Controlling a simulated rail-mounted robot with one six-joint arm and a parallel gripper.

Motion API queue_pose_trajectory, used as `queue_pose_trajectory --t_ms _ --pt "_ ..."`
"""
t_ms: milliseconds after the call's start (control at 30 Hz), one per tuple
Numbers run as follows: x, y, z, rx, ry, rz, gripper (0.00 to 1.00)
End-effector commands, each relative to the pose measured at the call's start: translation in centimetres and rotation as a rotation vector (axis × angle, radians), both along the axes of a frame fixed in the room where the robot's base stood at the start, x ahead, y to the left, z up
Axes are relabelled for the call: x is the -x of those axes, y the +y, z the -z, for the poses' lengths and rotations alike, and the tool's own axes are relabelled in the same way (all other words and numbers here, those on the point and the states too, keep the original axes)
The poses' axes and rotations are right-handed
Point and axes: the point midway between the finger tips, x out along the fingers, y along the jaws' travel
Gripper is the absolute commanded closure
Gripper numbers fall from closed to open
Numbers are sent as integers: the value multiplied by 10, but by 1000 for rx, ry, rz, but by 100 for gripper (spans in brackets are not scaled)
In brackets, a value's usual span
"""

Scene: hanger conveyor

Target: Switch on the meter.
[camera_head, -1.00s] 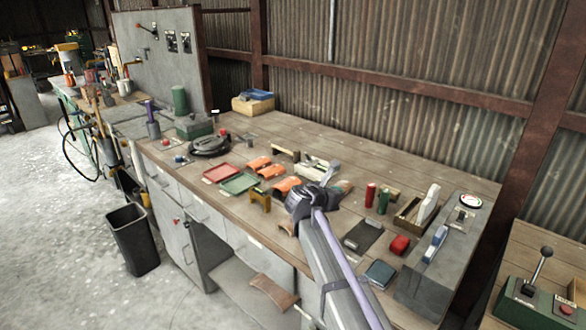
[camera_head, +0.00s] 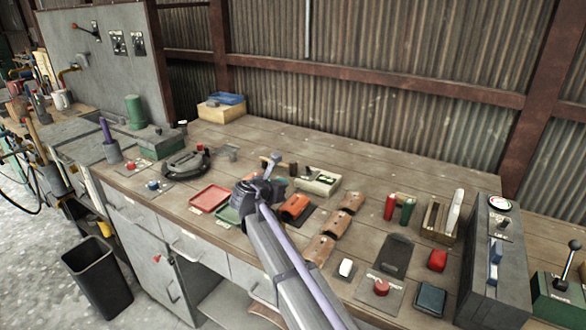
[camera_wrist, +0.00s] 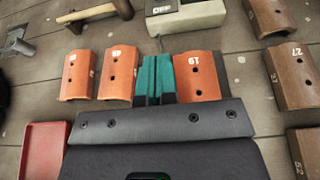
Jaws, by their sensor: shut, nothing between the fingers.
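A round white dial with a red and green face (camera_head: 500,203) sits on top of a tall grey box (camera_head: 488,262) at the right end of the bench. A small dark switch (camera_head: 503,222) and a blue handle (camera_head: 494,258) are on the same box; the switch's position is too small to tell. A beige box (camera_head: 320,181) stands mid-bench; its label reads OFF in the wrist view (camera_wrist: 185,14). My gripper (camera_wrist: 158,72) is shut and empty, its teal fingers between orange curved blocks. In the head view my wrist hides its fingertips, far left of the dial.
Orange blocks (camera_wrist: 78,76) and brown blocks (camera_wrist: 265,82) lie around my gripper. A red tray (camera_head: 210,198) is to its left. Red and green cylinders (camera_head: 390,207), a wooden box (camera_head: 440,218) and a red button (camera_head: 381,288) lie between my arm and the grey box.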

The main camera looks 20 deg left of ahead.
Motion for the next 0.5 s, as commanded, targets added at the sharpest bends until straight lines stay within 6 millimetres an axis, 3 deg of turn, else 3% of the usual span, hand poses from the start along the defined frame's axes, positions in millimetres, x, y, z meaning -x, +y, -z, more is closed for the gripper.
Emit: queue_pose_trajectory --t_ms 267,500 --pt "-8 0 4 0 0 1 100" --pt "-50 -6 23 -1 1 3 100"
